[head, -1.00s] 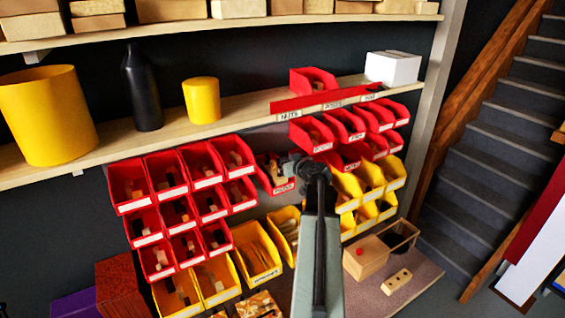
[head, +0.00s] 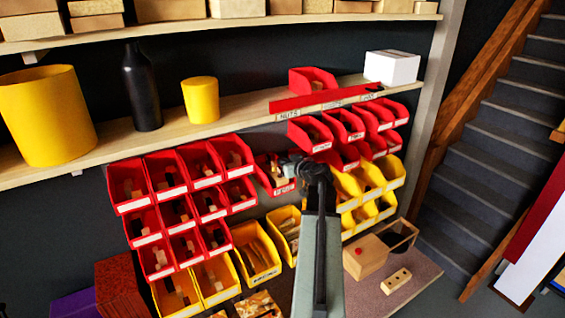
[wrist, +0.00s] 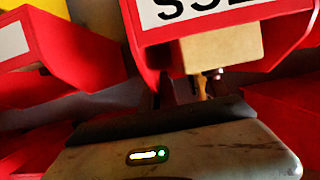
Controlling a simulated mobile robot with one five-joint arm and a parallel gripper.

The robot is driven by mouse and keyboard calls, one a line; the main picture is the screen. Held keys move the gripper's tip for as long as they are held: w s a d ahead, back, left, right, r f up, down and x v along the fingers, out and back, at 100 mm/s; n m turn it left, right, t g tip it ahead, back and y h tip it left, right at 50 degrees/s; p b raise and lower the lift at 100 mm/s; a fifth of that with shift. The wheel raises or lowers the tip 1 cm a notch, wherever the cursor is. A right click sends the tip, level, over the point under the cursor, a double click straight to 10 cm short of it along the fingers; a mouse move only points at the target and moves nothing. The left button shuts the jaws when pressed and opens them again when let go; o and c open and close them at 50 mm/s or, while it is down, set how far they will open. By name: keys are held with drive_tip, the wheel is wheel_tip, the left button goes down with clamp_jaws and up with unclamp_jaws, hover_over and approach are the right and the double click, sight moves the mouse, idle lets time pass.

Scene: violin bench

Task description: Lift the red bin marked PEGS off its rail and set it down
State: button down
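A red bin (head: 266,180) with a white front label hangs in the middle of the rack, left of my gripper (head: 300,168); its label is too small to read there. In the wrist view, a red bin (wrist: 152,35) fills the top with large upside-down letters, cut off by the frame, including an S. A wooden block (wrist: 222,47) shows at its rim. My gripper is close to the bin's front, but its fingertips are dark and partly hidden. I cannot tell whether they touch or grip it.
Red bins (head: 140,187) crowd the left, with yellow bins (head: 256,256) below and more red bins (head: 345,124) to the right. A wooden shelf (head: 235,108) runs above. A wooden box (head: 365,258) and a holed block (head: 396,281) stand on the bench (head: 425,272), with some bare surface around them.

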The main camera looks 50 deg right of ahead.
drive_tip(key=shift+s+a, duration=0.2)
drive_tip(key=shift+s, duration=0.3)
drive_tip(key=shift+s+a, duration=0.15)
drive_tip(key=shift+s, duration=0.35)
idle(0.5)
